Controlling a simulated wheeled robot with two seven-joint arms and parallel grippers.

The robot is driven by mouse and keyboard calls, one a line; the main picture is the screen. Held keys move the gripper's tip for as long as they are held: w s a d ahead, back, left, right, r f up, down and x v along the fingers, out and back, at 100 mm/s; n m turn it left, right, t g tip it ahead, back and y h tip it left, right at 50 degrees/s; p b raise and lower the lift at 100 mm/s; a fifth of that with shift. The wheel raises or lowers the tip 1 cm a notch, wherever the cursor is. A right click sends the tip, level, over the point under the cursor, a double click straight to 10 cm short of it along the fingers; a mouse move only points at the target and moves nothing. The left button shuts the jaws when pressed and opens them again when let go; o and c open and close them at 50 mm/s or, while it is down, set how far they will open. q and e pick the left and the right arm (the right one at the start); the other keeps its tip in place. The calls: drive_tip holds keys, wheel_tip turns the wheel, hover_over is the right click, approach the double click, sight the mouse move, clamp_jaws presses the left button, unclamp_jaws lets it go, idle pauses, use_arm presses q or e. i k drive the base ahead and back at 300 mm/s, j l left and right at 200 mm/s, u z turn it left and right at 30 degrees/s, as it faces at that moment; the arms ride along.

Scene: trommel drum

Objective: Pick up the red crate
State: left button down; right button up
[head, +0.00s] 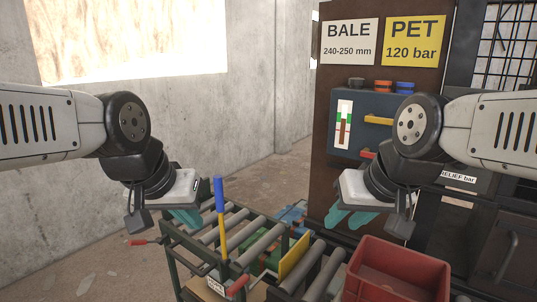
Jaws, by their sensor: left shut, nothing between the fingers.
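The red crate (392,291) is at the lower right, with its open top facing up and its lower part cut off by the picture's bottom edge. The part of its inside that shows looks empty. My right gripper (348,218), with teal fingers spread apart, hangs above and to the left of the crate, touching nothing that I can see. My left gripper (187,217) is farther left, above the roller conveyor, with its teal fingers together and empty.
A roller conveyor (233,224) with a blue-and-yellow upright lever (221,215) stands left of the crate. A yellow plate (294,256) stands among the rollers. Behind is a brown press panel (331,95) with a blue-grey control box (372,104). Open floor lies at the left.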

sight(413, 276)
drive_tip(key=l+z, duration=0.1)
drive_tip(key=z, duration=1.1)
drive_tip(key=i+j+u, duration=0.45)
drive_tip(key=j, duration=0.25)
drive_tip(key=k, duration=0.05)
